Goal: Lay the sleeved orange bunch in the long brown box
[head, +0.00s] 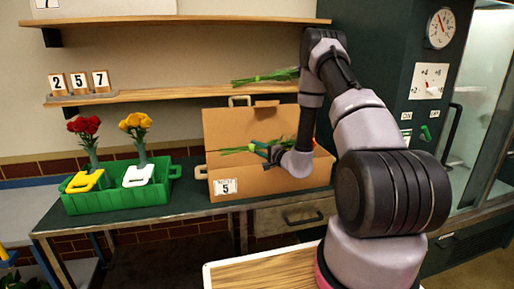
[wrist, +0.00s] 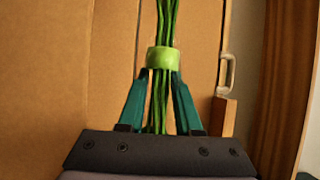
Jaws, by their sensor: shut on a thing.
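The long brown box (head: 285,183) stands on the counter with its tall back panel (head: 230,125) raised; a label with 5 is on its front. My gripper (head: 268,151) is over the box, in front of that panel. It is shut on a bunch's green stems (head: 235,151), which lie roughly level and point left. In the wrist view, the teal fingers (wrist: 160,78) close around the stems (wrist: 167,20) at a light green band (wrist: 162,59). The flower heads and any sleeve are hidden by my arm; only a speck of orange shows beside it.
A green crate (head: 120,200) at left holds red flowers (head: 84,127) and yellow flowers (head: 136,121) in vases. Another stemmed bunch (head: 262,77) lies on the lower shelf (head: 170,95), partly behind my arm. Number cards (head: 79,82) stand on that shelf. A wooden-topped surface (head: 265,270) is in front.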

